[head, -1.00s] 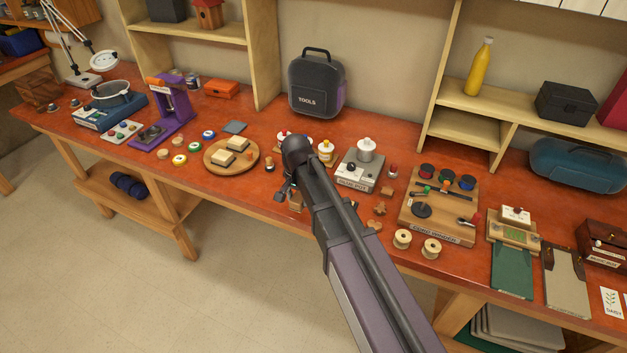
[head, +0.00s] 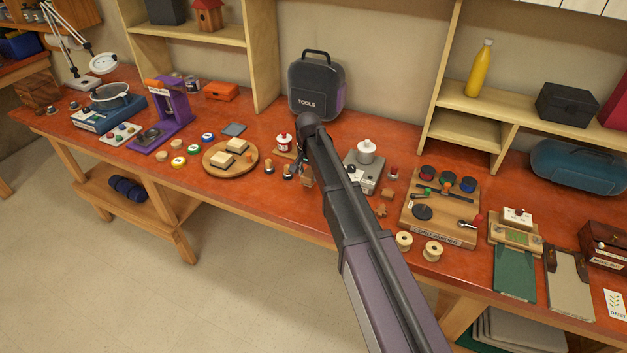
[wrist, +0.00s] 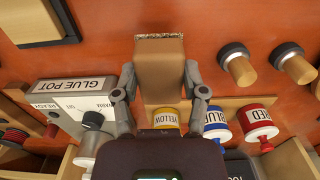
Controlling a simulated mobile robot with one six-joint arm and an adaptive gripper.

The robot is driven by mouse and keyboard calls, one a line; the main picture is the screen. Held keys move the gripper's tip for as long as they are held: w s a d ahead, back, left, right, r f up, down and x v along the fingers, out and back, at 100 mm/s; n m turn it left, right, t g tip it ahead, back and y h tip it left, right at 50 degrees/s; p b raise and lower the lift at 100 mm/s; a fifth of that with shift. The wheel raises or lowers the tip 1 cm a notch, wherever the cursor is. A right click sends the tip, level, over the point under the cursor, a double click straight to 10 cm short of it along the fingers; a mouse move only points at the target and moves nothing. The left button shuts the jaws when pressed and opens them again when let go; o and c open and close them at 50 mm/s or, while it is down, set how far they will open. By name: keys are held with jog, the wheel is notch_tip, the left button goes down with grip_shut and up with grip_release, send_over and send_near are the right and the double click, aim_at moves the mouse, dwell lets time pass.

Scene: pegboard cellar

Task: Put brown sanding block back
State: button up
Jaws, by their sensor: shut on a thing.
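My gripper (wrist: 160,85) is shut on the brown sanding block (wrist: 162,80), with a finger on each side. The block has a gritty, speckled edge at its far end in the wrist view. In the head view the block (head: 307,179) shows just left of my arm, over the middle of the bench; my arm hides much of the gripper. I cannot tell how high it is above the red bench top (head: 330,235).
Yellow (wrist: 166,119), blue (wrist: 215,122) and red (wrist: 257,118) bottles stand close by the gripper. The glue pot base (wrist: 80,95) is beside them. Two wooden pegs (wrist: 237,68) (wrist: 292,63) with dark ends stand near. A tan, dark-edged panel (wrist: 38,20) lies at a corner.

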aim_at(310, 178)
jog(key=shift+w, duration=0.1)
jog(key=shift+w, duration=0.25)
jog(key=shift+w+d+f+b, duration=0.15)
jog(key=shift+w+f+b, duration=0.15)
jog(key=shift+f+b, duration=1.55)
jog(key=shift+f, duration=0.15)
jog(key=o, duration=1)
jog(key=shift+r, duration=0.25)
notch_tip(310, 178, up, 12)
jog(key=p, duration=1.2)
